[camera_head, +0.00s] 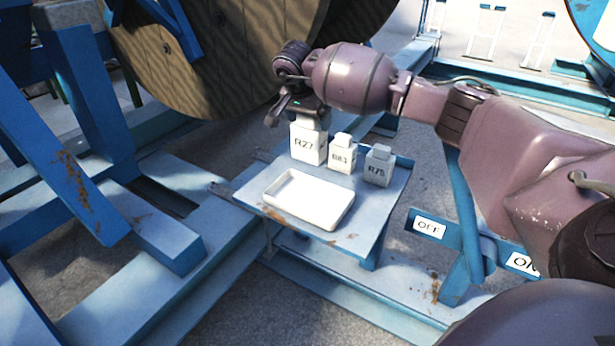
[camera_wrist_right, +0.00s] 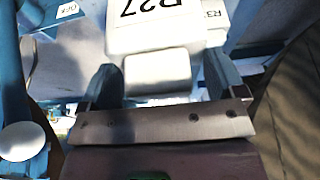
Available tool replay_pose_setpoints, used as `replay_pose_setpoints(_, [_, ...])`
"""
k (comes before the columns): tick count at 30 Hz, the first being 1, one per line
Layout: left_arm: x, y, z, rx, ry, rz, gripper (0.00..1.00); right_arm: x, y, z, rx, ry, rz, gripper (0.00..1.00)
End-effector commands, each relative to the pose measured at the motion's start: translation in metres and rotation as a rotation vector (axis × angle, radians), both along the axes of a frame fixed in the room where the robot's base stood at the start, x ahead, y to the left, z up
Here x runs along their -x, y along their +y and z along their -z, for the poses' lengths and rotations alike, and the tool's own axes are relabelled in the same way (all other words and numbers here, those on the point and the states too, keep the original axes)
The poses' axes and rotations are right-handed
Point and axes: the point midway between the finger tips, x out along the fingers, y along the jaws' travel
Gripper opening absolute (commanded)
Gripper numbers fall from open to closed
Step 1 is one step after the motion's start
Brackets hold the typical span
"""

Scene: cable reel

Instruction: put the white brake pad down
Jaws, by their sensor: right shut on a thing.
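The white brake pad marked R27 (camera_head: 308,146) is a block with a narrower top knob, upright at the back left of a small blue-grey table (camera_head: 240,195). My right gripper (camera_head: 299,112) is above it, shut on its knob. In the right wrist view the two fingers of the gripper (camera_wrist_right: 160,76) lie on either side of the knob, with the R27 pad (camera_wrist_right: 150,35) beyond. I cannot tell whether its base touches the table. My left gripper is not in view.
Two smaller white-grey blocks, one marked R75 (camera_head: 378,166) and one with an unclear label (camera_head: 341,154), stand to the right of the pad. An empty white tray (camera_head: 308,200) lies in front. A large wooden reel (camera_head: 225,60) is behind; blue beams (camera_head: 75,185) stand left.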

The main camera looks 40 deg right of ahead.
Motion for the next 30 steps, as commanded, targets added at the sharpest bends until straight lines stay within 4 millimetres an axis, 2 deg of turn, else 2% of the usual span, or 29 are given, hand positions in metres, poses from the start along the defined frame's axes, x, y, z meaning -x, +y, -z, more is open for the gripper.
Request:
replay_pose_setpoints(3, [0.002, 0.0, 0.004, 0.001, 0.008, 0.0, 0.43, 0.0, 0.001, 0.025, -0.002, 0.001, -0.001, 0.15])
replay_pose_setpoints(12, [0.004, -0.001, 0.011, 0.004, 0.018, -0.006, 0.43, 0.0, 0.001, 0.08, -0.002, -0.001, -0.002, 0.15])
replay_pose_setpoints(16, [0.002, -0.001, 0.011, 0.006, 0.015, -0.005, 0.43, -0.001, 0.0, 0.093, -0.001, -0.003, -0.001, 0.15])
replay_pose_setpoints(23, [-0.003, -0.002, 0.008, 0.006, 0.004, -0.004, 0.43, -0.001, 0.0, 0.101, 0.0, -0.004, -0.002, 0.15])
replay_pose_setpoints(30, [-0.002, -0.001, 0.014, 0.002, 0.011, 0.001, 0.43, 0.0, 0.001, 0.131, -0.002, 0.0, -0.003, 0.15])
